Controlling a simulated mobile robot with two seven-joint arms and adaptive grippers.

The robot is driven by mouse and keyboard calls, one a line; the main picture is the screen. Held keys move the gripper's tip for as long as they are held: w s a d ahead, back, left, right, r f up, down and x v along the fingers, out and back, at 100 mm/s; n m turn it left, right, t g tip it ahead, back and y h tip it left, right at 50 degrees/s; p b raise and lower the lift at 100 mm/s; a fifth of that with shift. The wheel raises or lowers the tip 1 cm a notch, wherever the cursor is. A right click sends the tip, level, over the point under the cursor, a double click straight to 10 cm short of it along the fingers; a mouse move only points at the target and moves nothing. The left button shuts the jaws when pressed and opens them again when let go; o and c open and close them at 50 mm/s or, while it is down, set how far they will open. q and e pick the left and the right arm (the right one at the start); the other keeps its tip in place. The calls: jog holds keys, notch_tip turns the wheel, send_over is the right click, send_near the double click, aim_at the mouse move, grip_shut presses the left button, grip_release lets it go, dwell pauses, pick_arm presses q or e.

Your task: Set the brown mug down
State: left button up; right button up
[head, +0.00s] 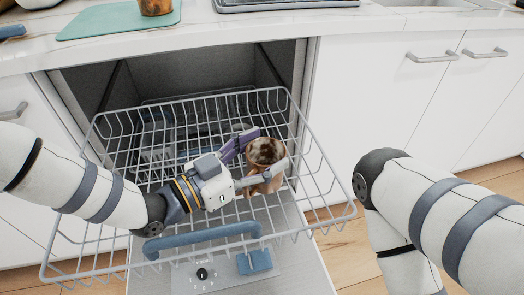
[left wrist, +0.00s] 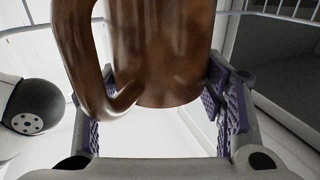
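The brown mug (head: 266,153) is glossy, with mottled brown and cream tones. In the head view it is at the right part of the pulled-out dishwasher rack (head: 322,214), its mouth facing up. My left gripper (head: 262,163) reaches in from the left, with one finger on each side of the mug. My right gripper is out of view.
The rack's raised wire rim surrounds the mug, and a blue-grey handle bar (head: 203,238) runs along its front. The open dishwasher door (head: 300,270) lies below. White cabinets (head: 400,90) and a marble counter with a green board (head: 118,19) stand behind.

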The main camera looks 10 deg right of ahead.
pick_arm(q)
jog(key=o, duration=0.4)
jog(key=shift+r, duration=0.15)
jog(key=v, duration=0.7)
jog(key=shift+s+a, duration=0.15)
jog(key=shift+a, duration=0.1)
